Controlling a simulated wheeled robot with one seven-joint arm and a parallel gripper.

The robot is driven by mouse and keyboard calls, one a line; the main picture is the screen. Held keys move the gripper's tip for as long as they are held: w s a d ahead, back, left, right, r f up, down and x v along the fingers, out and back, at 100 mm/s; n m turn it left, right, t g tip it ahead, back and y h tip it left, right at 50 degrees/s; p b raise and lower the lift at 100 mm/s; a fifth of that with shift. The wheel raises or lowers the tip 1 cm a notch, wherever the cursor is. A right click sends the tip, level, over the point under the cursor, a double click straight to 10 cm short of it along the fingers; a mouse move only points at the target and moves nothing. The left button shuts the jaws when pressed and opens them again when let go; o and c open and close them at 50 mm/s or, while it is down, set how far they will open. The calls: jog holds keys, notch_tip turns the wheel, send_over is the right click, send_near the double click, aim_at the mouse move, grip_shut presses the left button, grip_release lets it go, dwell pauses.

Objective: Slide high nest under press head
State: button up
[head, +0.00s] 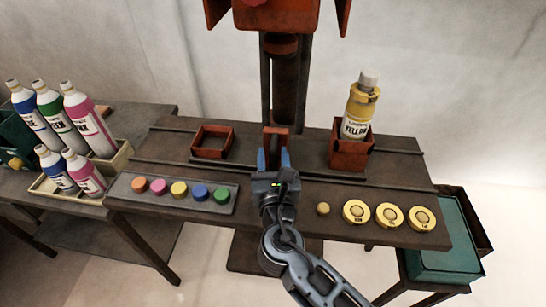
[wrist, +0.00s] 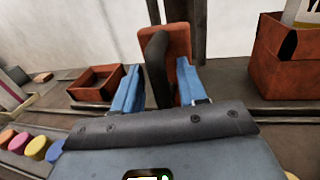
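The tall red nest (head: 350,156) stands right of the press on the bench and holds a yellow bottle (head: 357,112); part of this nest shows at right in the wrist view (wrist: 283,68). The press head (head: 281,44) hangs above the bench's middle. My gripper (head: 272,160) is in front of the press column, left of the tall nest and apart from it. Its blue fingers (wrist: 160,90) are spread. A dark upright piece (wrist: 157,62) shows between them, with a red upright plate (wrist: 170,40) behind; contact cannot be told.
A low red nest (head: 212,141) sits left of the press. Long rails run along the bench. Several coloured caps (head: 179,189) lie in a tray at front left, and yellow discs (head: 389,215) at front right. A crate of bottles (head: 110,168) stands far left.

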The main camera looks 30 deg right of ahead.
grip_shut()
dwell(0.5)
jog(key=w+a+b, duration=0.2)
jog(key=w+a, duration=0.8)
jog(key=a, duration=0.5)
jog(key=shift+b, duration=0.35)
jog(key=shift+w+a+r, duration=0.1)
jog(key=shift+w+a, duration=0.05)
jog(key=shift+a, duration=0.1)
grip_release()
jog(key=v, duration=0.7)
jog(key=shift+s, duration=0.35)
